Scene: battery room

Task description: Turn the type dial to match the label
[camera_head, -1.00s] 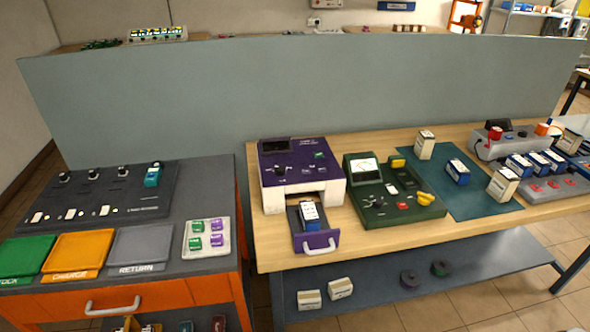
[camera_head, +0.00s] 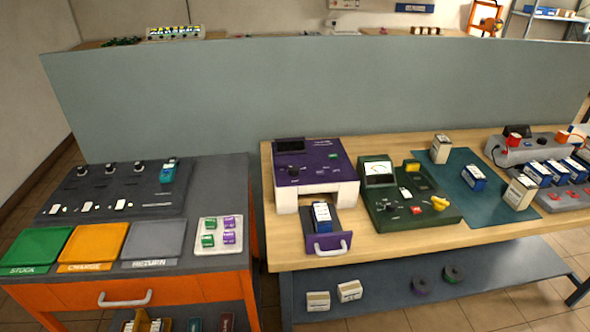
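A purple and white machine (camera_head: 315,162) stands at the left end of the wooden bench, with a dark dial (camera_head: 294,171) and a green button (camera_head: 332,156) on top. Its markings are too small to read. Its purple drawer (camera_head: 328,242) is open at the front, with a blue and white battery (camera_head: 321,214) in it. A green tester (camera_head: 408,213) with a lit gauge (camera_head: 379,172), a small dark knob and a yellow part stands to its right. I cannot tell which dial is the type dial. Neither of my grippers is in view.
Batteries stand around a teal mat (camera_head: 490,206) at right. A grey partition (camera_head: 300,95) closes the back.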

